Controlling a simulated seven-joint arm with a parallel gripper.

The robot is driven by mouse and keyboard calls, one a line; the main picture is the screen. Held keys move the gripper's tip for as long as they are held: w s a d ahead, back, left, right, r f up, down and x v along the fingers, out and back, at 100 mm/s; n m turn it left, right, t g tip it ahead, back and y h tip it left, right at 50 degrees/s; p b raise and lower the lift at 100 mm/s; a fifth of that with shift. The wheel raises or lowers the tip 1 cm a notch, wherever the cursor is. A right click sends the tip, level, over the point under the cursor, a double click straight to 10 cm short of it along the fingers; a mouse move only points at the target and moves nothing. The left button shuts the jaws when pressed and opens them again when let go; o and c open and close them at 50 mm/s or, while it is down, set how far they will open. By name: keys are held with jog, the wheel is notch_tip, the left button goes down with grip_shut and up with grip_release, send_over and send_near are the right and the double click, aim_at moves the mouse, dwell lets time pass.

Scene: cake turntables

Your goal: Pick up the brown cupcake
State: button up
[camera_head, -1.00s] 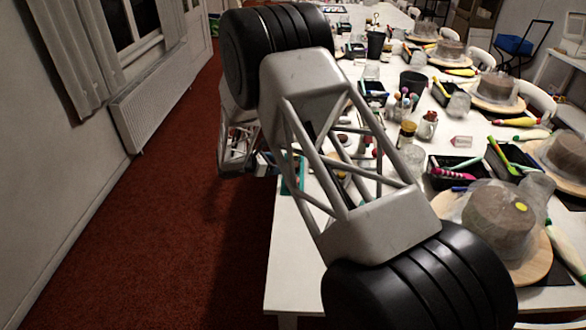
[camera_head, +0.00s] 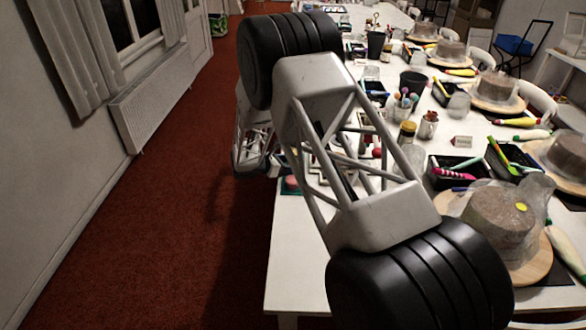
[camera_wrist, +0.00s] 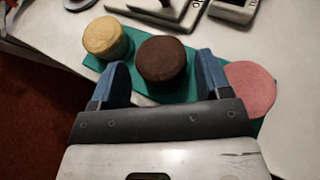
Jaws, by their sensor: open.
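The brown cupcake (camera_wrist: 162,60) stands upright on a teal mat (camera_wrist: 90,62) in the wrist view. A yellow cupcake (camera_wrist: 104,36) stands to its left and a pink one (camera_wrist: 250,88) to its right, on or at the same mat. My gripper (camera_wrist: 160,75) is open, with one blue finger to the left and one to the right of the brown cupcake. I cannot tell whether the fingers touch it or how far above the mat they are. In the head view my arm hides the brown cupcake, and a pink cupcake (camera_head: 291,183) shows near the table's left edge.
The white table (camera_head: 300,255) ends at the left above the red carpet. Pale-framed items (camera_wrist: 235,8) lie beyond the mat. Black trays (camera_head: 457,170), a jar (camera_head: 406,135) and a wrapped cake (camera_head: 497,215) on a turntable stand to the right. The near left table corner is bare.

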jog(key=shift+x, duration=0.8)
jog(key=c, duration=0.7)
